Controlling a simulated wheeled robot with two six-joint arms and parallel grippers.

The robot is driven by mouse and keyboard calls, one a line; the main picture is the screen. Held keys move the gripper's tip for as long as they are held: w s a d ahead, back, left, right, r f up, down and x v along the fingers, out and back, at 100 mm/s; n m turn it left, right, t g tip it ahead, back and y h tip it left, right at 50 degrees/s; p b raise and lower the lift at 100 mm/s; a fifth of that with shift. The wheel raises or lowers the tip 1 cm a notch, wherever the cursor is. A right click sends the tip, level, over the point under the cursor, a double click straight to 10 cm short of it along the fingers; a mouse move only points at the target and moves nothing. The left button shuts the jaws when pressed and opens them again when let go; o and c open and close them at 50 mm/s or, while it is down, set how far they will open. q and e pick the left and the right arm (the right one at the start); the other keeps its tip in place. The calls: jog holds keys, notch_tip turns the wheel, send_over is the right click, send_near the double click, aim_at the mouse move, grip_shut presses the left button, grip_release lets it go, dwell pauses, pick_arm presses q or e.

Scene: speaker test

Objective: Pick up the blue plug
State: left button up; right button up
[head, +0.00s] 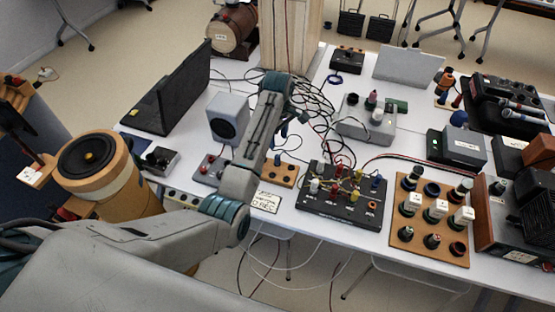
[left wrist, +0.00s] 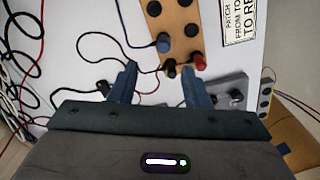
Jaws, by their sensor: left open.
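The blue plug (left wrist: 163,43) stands in a wooden socket strip (left wrist: 180,25) in the left wrist view, with a dark cable running from it. A red plug (left wrist: 200,62) sits close by on the same strip. My left gripper (left wrist: 157,76) is open, its two blue-grey fingers apart, with the blue plug just beyond the fingertips and nothing clearly held. In the head view my left gripper (head: 283,132) reaches down over the table, partly hidden by my arm. The wooden strip (head: 286,174) shows just below it. My right gripper is not in view.
A grey speaker (head: 228,118) and a black laptop (head: 172,95) stand left of my forearm. Tangled cables (head: 312,110) lie behind the gripper. A black patch box (head: 342,197) is right of the strip, and a card (head: 265,202) lies in front of it.

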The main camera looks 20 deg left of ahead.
aim_at(277, 156)
pick_arm(q)
notch_tip(277, 156, down, 4)
jog(key=shift+f+p, duration=0.25)
jog(key=shift+p, duration=0.15)
jog(key=f, duration=0.1)
jog(key=f+p, duration=0.1)
jog(key=f, duration=0.1)
jog(key=f+p, duration=0.1)
jog(key=f, duration=0.1)
jog(key=shift+s+a, duration=0.1)
jog(key=shift+s, duration=0.2)
jog(key=shift+f, duration=0.2)
grip_shut()
